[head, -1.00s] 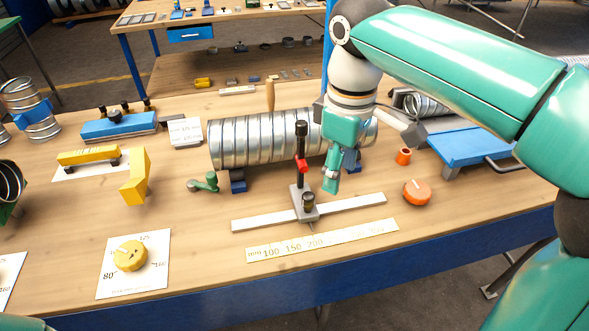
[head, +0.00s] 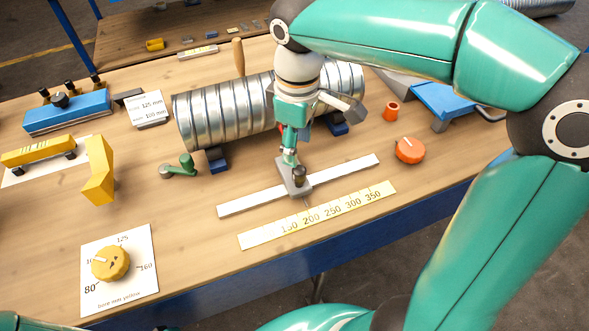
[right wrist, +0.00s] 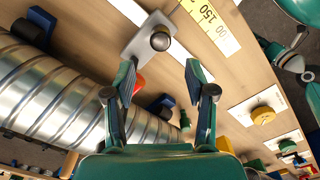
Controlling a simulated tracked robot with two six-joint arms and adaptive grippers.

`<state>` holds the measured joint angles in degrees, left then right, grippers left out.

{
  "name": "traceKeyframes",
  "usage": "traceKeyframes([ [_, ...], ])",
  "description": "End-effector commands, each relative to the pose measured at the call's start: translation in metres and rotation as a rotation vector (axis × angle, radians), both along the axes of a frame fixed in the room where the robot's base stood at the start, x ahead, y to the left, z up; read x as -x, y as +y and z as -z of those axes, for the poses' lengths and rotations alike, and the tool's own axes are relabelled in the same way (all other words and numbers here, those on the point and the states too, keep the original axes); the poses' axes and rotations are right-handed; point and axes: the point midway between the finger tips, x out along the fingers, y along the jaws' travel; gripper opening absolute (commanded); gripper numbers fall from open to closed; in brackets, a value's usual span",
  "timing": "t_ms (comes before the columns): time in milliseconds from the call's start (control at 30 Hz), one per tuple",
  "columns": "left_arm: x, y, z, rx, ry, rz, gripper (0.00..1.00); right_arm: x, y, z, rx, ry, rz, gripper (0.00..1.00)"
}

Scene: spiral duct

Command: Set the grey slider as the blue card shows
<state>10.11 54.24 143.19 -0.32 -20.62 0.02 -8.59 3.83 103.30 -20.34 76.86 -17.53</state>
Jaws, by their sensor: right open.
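The grey slider (head: 301,190) sits on a white rail (head: 236,207), and its dark knob (head: 299,175) stands up. The slider also shows in the right wrist view (right wrist: 140,40), just beyond my fingertips. Its thin pointer reaches the scale strip (head: 252,238) roughly between 150 and 200. My right gripper (head: 288,158) is over the slider, open and empty; in the right wrist view its fingers (right wrist: 160,68) are spread.
A spiral metal duct (head: 195,117) lies behind the slider on blue supports. A green crank (head: 178,167) is left of the rail, an orange knob (head: 410,149) right. A yellow dial (head: 110,263) on a card stands front left. Bare table lies between the dial and the rail.

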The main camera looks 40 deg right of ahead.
Motion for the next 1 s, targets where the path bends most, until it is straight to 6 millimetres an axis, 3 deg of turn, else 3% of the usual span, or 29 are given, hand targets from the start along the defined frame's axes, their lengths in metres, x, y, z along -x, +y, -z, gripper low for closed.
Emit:
traceKeyframes([
  [200, 0.000, 0.000, 0.003, 0.000, 0.000, 0.000, 0.00, 0.001, -0.001, 0.047, 0.002, 0.005, 0.001, 0.55],
  [400, 0.000, 0.000, 0.004, 0.000, 0.000, 0.000, 0.00, 0.001, -0.001, 0.072, 0.001, 0.002, 0.003, 0.55],
  [833, 0.000, 0.000, 0.004, 0.000, 0.000, 0.000, 0.00, 0.001, -0.001, 0.081, 0.001, -0.001, 0.002, 0.55],
  [1000, 0.000, 0.000, 0.004, 0.000, 0.000, 0.000, 0.00, 0.001, -0.001, 0.081, 0.001, -0.001, 0.002, 0.29],
])
